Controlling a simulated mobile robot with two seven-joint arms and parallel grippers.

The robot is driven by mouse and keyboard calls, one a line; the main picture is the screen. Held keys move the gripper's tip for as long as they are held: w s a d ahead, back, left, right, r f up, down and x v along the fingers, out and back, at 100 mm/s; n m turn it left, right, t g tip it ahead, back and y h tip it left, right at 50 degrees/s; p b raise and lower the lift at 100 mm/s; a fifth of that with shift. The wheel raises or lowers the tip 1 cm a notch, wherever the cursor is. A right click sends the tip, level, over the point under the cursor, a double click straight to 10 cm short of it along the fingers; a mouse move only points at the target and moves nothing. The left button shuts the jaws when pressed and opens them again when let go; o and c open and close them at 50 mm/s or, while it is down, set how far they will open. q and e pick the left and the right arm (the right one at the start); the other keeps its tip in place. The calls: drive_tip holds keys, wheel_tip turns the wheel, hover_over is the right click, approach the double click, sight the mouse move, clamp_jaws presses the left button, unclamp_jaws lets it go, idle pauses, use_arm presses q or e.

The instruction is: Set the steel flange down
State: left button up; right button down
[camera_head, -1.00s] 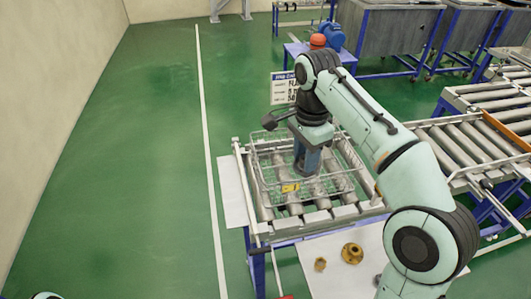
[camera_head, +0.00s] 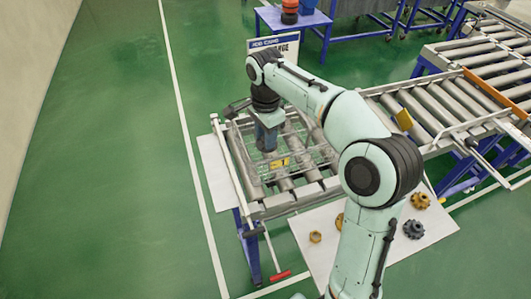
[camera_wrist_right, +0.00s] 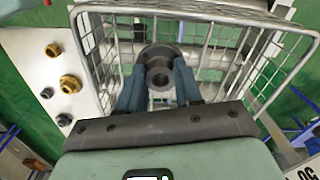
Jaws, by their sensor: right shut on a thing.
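My right gripper (camera_head: 267,150) reaches down into the wire basket (camera_head: 279,162) on the roller stand. In the right wrist view the gripper (camera_wrist_right: 158,84) has its two blue fingers shut on the steel flange (camera_wrist_right: 160,68), a dark grey round disc with a hub and centre hole. The flange is inside the wire basket (camera_wrist_right: 200,12), with mesh around it. I cannot tell whether it touches the basket floor. My left gripper is not in view.
A pale board (camera_head: 300,226) at the stand's front holds brass and dark parts, including a brass nut (camera_head: 315,237), a brass gear-like part (camera_head: 420,200) and a dark one (camera_head: 413,229). A roller conveyor (camera_head: 430,105) stands at the right. The green floor at left is clear.

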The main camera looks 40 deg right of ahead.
sight(265, 150)
wheel_tip(265, 150, down, 2)
drive_tip(key=shift+w+f, duration=0.1)
drive_tip(key=shift+w, duration=0.05)
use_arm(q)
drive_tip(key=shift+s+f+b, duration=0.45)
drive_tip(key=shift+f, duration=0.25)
use_arm(e)
drive_tip(key=shift+f, duration=2.1)
drive_tip(key=shift+f, duration=0.2)
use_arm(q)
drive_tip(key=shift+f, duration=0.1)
use_arm(e)
drive_tip(key=c, duration=0.8)
unclamp_jaws()
drive_tip(key=shift+o, duration=0.2)
drive_tip(key=shift+r, duration=0.1)
wheel_tip(265, 150, up, 12)
drive_tip(key=shift+r+p, duration=0.1)
drive_tip(key=shift+p, duration=1.1)
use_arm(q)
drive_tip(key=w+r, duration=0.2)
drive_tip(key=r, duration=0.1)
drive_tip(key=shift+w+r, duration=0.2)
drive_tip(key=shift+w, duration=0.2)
